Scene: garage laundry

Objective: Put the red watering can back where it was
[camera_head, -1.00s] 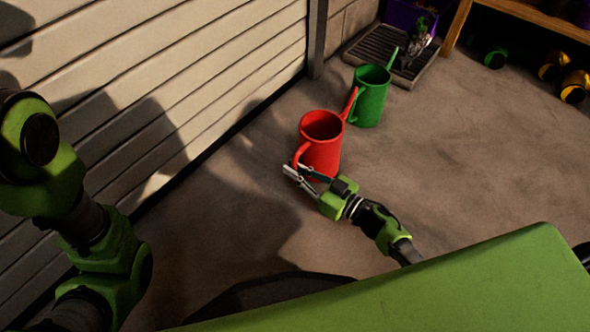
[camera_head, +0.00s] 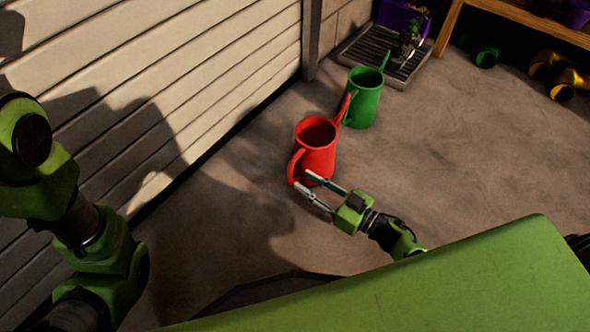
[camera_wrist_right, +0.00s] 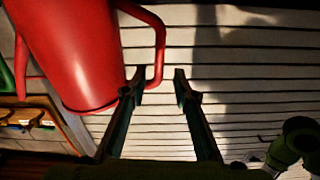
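The red watering can (camera_head: 317,152) stands upright on the floor, with its spout toward the green watering can (camera_head: 363,98) and its handle toward the lower left. In the right wrist view, the red can (camera_wrist_right: 75,45) fills the upper left, its top cut off. My right gripper (camera_head: 304,186) is open at the handle's lower part, its fingers pointing toward the can. In the right wrist view, the gripper's fingers (camera_wrist_right: 158,78) are spread apart, with the handle's lower bend near the left fingertip. My left arm shows at the left edge, but its gripper is not in view.
The slatted shutter wall (camera_head: 170,90) runs along the left. A dark grated tray (camera_head: 392,68) with a purple container (camera_head: 405,17) lies behind the green can. A wooden shelf (camera_head: 520,18) and yellow and black items (camera_head: 562,85) are at the upper right. The right floor is clear.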

